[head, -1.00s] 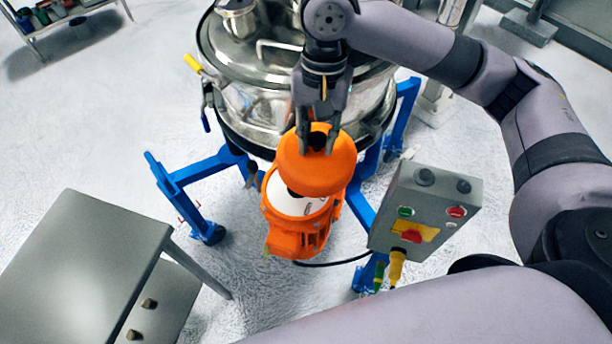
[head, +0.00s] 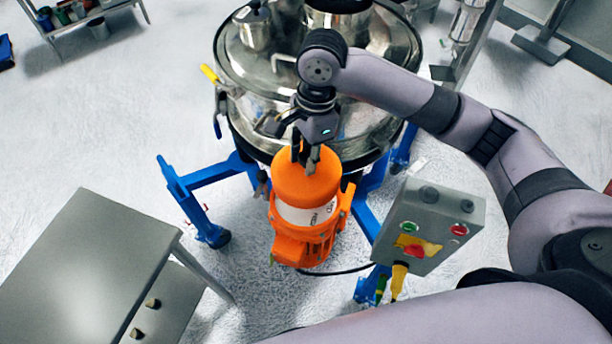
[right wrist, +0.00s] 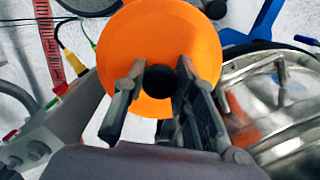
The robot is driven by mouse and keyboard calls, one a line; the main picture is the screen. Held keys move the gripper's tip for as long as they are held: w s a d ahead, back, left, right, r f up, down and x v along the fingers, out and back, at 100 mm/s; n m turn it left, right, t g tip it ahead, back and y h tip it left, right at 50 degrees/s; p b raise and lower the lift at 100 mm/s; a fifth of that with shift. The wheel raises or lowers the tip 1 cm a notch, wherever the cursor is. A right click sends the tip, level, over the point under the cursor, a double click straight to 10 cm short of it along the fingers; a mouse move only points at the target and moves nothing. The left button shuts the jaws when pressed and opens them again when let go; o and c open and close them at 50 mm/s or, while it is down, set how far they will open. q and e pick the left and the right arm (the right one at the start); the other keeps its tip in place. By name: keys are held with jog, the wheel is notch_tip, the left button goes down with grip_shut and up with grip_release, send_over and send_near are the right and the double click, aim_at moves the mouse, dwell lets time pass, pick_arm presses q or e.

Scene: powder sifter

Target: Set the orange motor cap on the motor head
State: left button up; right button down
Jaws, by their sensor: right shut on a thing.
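The orange motor cap (head: 305,182) is at the top of the orange motor, lined up with the white motor head (head: 306,214). In the head view no gap shows between cap and head, but I cannot tell whether it is fully seated. My right gripper (head: 306,165) comes down on the cap from above and is shut on its dark knob. In the right wrist view the cap (right wrist: 172,45) is a round orange disc, with the fingers (right wrist: 160,88) on either side of the black knob (right wrist: 159,81). The cap hides the head there. My left gripper is not in view.
A steel sifter vessel (head: 262,75) on a blue frame (head: 200,180) stands behind the motor. A grey control box (head: 425,225) with coloured buttons stands at the motor's right. A grey table (head: 85,265) is at the lower left, with open floor beyond it.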

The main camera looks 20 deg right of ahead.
aim_at(306, 180)
notch_tip(306, 180, down, 4)
jog(key=shift+r, duration=0.25)
jog(key=shift+f+p, duration=0.3)
jog(key=shift+f, duration=1.85)
jog(key=shift+f+p, duration=0.45)
jog(key=shift+f, duration=0.15)
jog(key=c, duration=1.3)
grip_release()
jog(key=shift+r+b, duration=0.2)
jog(key=shift+b, duration=0.15)
jog(key=r, duration=0.4)
jog(key=d+r+b, duration=0.1)
jog(key=r, duration=0.3)
jog(key=r+b, duration=0.1)
jog(key=r, duration=0.3)
jog(key=shift+w+d+r, duration=0.15)
jog(key=shift+d+r, duration=0.05)
jog(key=shift+r, duration=0.15)
